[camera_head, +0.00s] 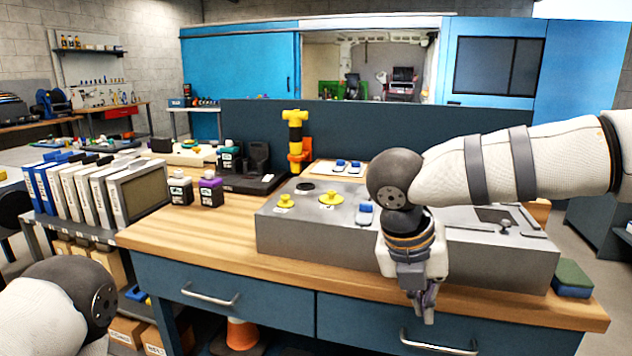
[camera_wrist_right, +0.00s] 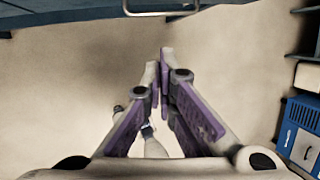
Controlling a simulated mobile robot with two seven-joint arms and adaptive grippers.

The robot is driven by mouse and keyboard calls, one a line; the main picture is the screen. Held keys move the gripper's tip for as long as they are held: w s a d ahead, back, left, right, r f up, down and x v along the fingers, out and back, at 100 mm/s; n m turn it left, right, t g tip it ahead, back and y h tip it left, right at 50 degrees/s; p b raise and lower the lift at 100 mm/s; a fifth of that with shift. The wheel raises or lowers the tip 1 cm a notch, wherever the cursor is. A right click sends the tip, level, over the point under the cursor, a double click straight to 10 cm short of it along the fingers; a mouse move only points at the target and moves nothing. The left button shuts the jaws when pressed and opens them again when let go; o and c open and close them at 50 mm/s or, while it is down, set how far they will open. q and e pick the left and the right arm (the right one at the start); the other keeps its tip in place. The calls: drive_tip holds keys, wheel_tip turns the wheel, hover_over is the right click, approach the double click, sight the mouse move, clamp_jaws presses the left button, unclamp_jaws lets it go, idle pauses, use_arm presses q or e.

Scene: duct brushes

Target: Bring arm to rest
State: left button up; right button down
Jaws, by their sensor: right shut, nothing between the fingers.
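My right arm (camera_head: 540,155) reaches in from the right over the workbench. My right gripper (camera_head: 424,304) hangs pointing down in front of the bench's front edge, by the drawers. In the right wrist view the gripper (camera_wrist_right: 163,75) has its purple-padded fingers together with nothing between them, above bare floor. Part of my left arm (camera_head: 65,305) shows at the lower left. My left gripper is outside both views.
The wooden bench (camera_head: 180,235) carries a grey metal box (camera_head: 320,240) with yellow knobs, close behind my right gripper. A green-blue sponge (camera_head: 572,278) lies at the right. Drawer handles (camera_head: 440,345) stick out below. Several binders (camera_head: 105,190) stand at the left.

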drive_tip(key=s+d+f+n+t, duration=0.2)
drive_tip(key=f+n, duration=0.8)
drive_tip(key=f, duration=0.1)
drive_tip(key=s+d+f+n+t, duration=0.1)
drive_tip(key=s+f+n, duration=0.2)
drive_tip(key=f+n, duration=0.75)
drive_tip(key=s+d+f+n+g+y, duration=0.1)
drive_tip(key=s+f+n+g, duration=0.1)
drive_tip(key=s+n, duration=0.4)
drive_tip(key=s+d+f+n+g+y, duration=0.1)
drive_tip(key=s+n, duration=0.5)
drive_tip(key=s, duration=0.8)
drive_tip(key=s+d+f+n+g+y, duration=0.1)
drive_tip(key=s+f+n+g, duration=0.3)
drive_tip(key=s+n, duration=0.3)
drive_tip(key=s+f, duration=0.1)
drive_tip(key=s, duration=0.2)
drive_tip(key=shift+d+f+y, duration=0.15)
drive_tip(key=shift+d+y, duration=0.1)
drive_tip(key=shift+y, duration=0.05)
